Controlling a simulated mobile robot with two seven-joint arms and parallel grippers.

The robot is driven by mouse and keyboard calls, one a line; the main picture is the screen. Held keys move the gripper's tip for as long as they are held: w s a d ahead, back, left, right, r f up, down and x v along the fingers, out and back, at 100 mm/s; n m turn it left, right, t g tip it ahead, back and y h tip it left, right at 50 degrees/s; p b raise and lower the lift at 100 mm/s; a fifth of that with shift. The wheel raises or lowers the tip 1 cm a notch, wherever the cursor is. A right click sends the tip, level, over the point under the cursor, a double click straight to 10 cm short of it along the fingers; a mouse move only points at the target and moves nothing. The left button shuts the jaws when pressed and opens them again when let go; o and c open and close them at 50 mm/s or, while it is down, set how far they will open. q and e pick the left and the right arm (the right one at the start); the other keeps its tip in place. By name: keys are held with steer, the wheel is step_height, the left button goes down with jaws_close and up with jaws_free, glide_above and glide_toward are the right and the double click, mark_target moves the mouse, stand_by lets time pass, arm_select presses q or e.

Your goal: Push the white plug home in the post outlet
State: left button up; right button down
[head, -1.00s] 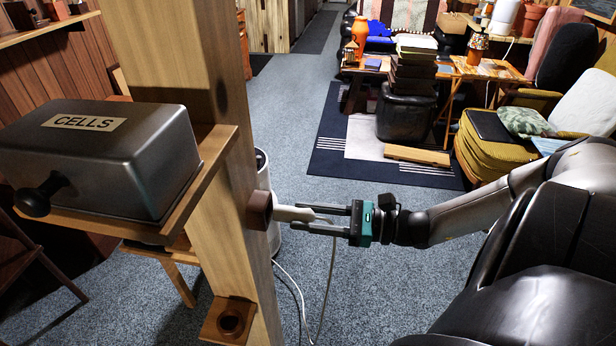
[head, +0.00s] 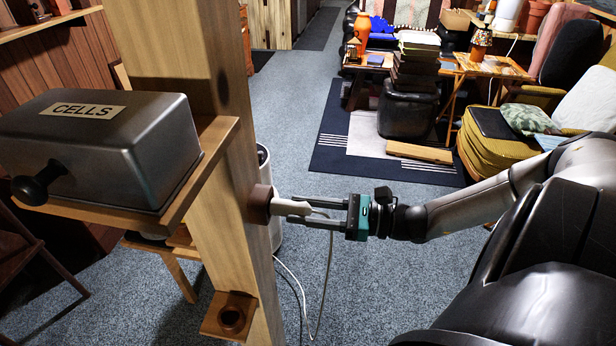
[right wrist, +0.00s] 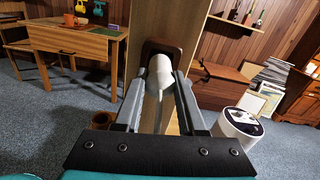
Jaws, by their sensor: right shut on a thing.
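The white plug (head: 288,207) is held level at the brown outlet (head: 261,203) on the side of the wooden post (head: 240,180). My right gripper (head: 300,210) is shut on the plug, its fingers on either side of it. In the right wrist view the plug (right wrist: 160,76) points into the dark outlet frame (right wrist: 149,50), between my fingers (right wrist: 159,95). The plug's front end meets the outlet; how deep it sits I cannot tell. A white cord (head: 328,270) hangs from the plug toward the floor. My left gripper is not in view.
A grey metal box marked CELLS (head: 100,145) stands on a shelf on the post's left side. A small wooden bracket with a round hole (head: 231,316) juts out lower on the post. A white cylinder (right wrist: 238,125) stands on the floor behind the post.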

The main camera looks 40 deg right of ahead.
mark_target(290, 209)
steer(key=shift+b+x, duration=0.9)
steer(key=shift+x, duration=0.7)
steer(key=shift+c, duration=2)
jaws_free()
steer(key=shift+s+d, duration=0.1)
steer(key=p+v, duration=0.2)
steer(key=v, duration=1.3)
